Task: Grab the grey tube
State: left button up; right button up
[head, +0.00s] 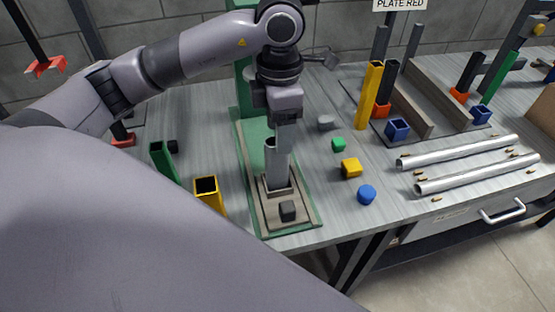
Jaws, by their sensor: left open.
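The grey tube (277,172) stands upright in a square holder on a small base plate near the middle of the table. Its open top end shows just left of my gripper's finger. My left gripper (283,145) points straight down at the tube's upper part, with its jaws open. One finger overlaps the tube's right side in the picture; the other finger is hidden, so I cannot tell if they touch the tube. My right gripper is not in view.
A dark cube (288,210) sits on the plate in front of the tube. A green tube (163,160) and a yellow tube (207,194) stand to the left. Small green, yellow and blue (367,194) pieces lie to the right, before two long silvery bars (470,179).

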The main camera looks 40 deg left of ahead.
aim_at(277, 165)
pick_arm(q)
jog(key=f, duration=0.3)
jog(key=f+p, duration=0.1)
jog(key=f, duration=0.1)
jog(key=shift+s, duration=0.25)
jog(key=c, duration=1.1)
